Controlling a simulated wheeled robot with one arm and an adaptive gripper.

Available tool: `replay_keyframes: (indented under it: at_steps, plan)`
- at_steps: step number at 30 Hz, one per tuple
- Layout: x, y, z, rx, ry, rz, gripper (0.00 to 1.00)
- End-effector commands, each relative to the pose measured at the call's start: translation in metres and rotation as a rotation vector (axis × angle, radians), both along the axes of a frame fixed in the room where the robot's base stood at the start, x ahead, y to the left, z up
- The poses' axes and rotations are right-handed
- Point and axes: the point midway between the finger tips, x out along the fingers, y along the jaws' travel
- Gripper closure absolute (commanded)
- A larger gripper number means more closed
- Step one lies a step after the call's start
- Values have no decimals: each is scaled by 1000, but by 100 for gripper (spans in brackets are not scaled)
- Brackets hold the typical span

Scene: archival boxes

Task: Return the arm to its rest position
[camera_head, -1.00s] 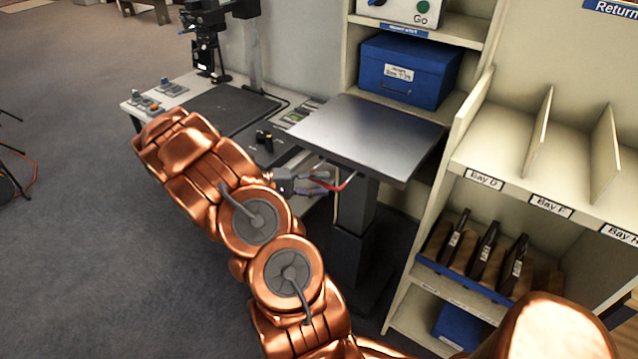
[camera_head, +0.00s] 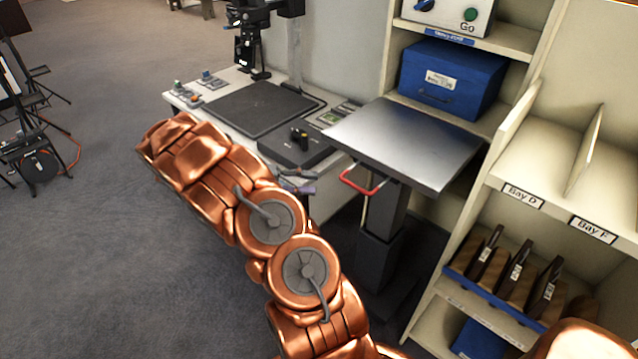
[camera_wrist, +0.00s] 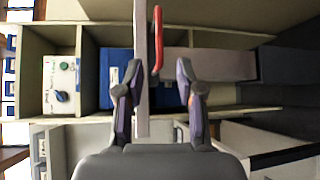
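My copper arm (camera_head: 215,180) reaches up and left across the head view, bent at its joints. My gripper (camera_head: 305,182) is at the left of the metal-topped stand (camera_head: 405,140), below its top and apart from its red handle (camera_head: 362,183). In the wrist view my gripper (camera_wrist: 158,78) has its two purple-grey fingers spread, with nothing held between them. The stand's top (camera_wrist: 141,60) shows edge-on beyond the fingers, with the red handle (camera_wrist: 157,42) beside it.
A work table (camera_head: 225,85) with a dark mat and a camera column stands behind my arm. Shelving with a blue box (camera_head: 452,80) and labelled bays (camera_head: 540,200) is at the right. Tripods (camera_head: 35,130) stand at far left. Open carpet (camera_head: 110,220) lies left of my arm.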

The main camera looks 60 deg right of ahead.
Motion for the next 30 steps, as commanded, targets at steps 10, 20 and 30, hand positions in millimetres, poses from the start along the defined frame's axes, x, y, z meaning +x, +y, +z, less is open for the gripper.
replay_keyframes:
  at_steps: [10, 20, 30]
  plan:
    - [2, 2, 1, 0, -1, 0, 63]
    - [2, 2, 1, 0, -1, 0, 63]
    - [-7, 16, 29, 56, -35, -12, 63]
